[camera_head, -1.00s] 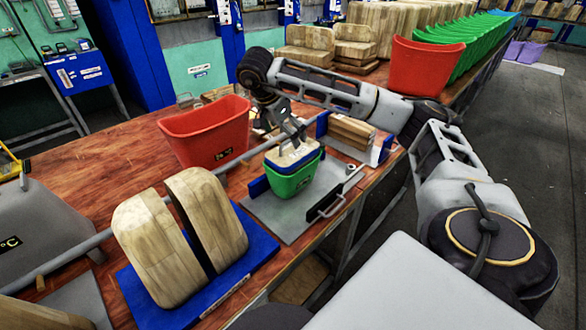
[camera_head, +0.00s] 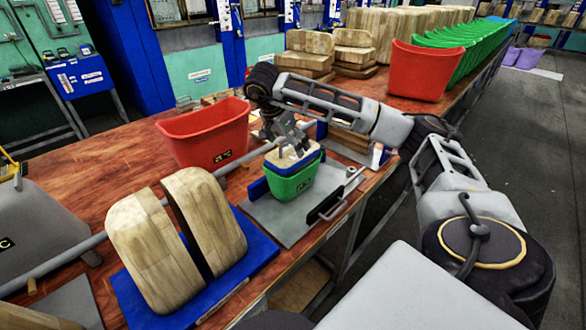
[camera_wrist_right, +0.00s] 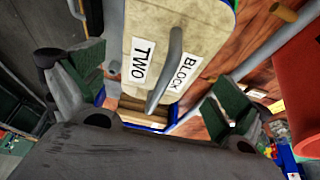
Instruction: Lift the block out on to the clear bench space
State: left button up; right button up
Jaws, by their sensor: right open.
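The block (camera_head: 287,158) has a pale wooden top and a blue band below it, and sits in a green tub (camera_head: 291,184) on the bench. In the right wrist view, the block (camera_wrist_right: 142,28) carries labels reading TWO and BLOCK, with a grey bar handle (camera_wrist_right: 173,65) across its top. My right gripper (camera_head: 290,143) is over the block, pointing down. Its fingers (camera_wrist_right: 152,98) are spread wide on either side of the handle. The exact gap to the handle is hard to tell. My left gripper is not in view.
The tub stands on a grey plate (camera_head: 266,216) with a black handle. An orange-red bin (camera_head: 209,142) stands left of it. Two rounded wooden pieces (camera_head: 155,250) on a blue base are at the front left. Wooden pieces lie just behind the tub. Bare wooden bench (camera_head: 85,165) shows at left.

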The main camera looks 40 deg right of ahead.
aim_at(292, 150)
jog(key=shift+f, duration=0.1)
jog(key=shift+x, duration=2.55)
jog(key=shift+w, duration=0.1)
jog(key=shift+c, duration=0.3)
jog(key=c, duration=1.7)
